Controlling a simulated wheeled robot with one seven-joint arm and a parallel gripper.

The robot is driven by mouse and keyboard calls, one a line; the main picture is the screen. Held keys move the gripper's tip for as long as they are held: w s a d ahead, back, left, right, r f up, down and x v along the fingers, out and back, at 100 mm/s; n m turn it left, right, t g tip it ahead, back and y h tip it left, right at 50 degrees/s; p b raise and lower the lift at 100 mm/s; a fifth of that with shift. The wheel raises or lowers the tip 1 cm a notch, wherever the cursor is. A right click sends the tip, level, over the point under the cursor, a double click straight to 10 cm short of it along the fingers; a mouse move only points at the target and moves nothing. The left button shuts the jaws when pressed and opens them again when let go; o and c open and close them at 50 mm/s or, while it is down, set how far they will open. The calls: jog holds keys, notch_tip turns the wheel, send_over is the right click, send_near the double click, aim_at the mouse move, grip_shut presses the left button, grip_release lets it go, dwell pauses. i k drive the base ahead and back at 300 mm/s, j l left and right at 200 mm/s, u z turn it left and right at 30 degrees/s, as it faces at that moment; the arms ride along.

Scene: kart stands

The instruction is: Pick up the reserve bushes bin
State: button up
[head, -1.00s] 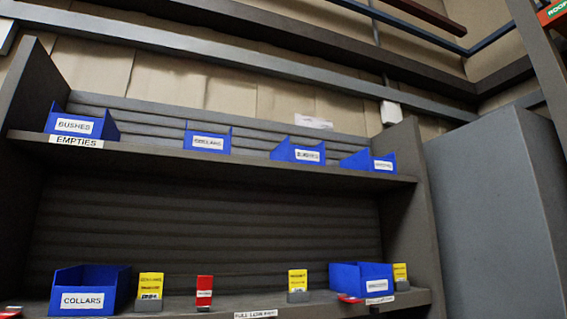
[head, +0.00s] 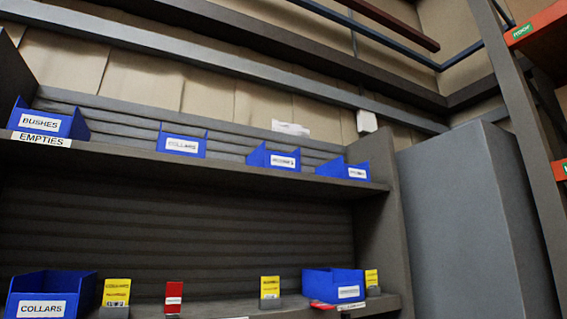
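In the head view several blue bins stand on a dark shelf unit (head: 230,177). On the upper shelf, a bin labelled BUSHES (head: 48,123) sits at the far left, above an EMPTIES label. A COLLARS bin (head: 182,144) stands right of it, then two more blue bins (head: 273,159) and (head: 343,171) with labels too small to read surely. On the lower shelf are a COLLARS bin (head: 42,308) at left and a blue bin (head: 334,285) at right, its label unreadable. I cannot tell which is the reserve bushes bin. My gripper is not in view.
Yellow cards (head: 117,292) and a red card (head: 174,296) stand along the lower shelf. A red flat item lies before the right lower bin. A tall grey cabinet (head: 465,220) stands right of the shelf, with an orange-beamed rack (head: 540,30) beyond.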

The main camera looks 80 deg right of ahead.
aim_at(260, 157)
jog(key=k+l, duration=0.25)
jog(key=k+l+z, duration=0.15)
jog(key=l, duration=0.3)
jog(key=k+l, duration=0.35)
jog(key=k+l+z, duration=0.15)
jog(key=l, duration=0.2)
jog(key=k, duration=0.05)
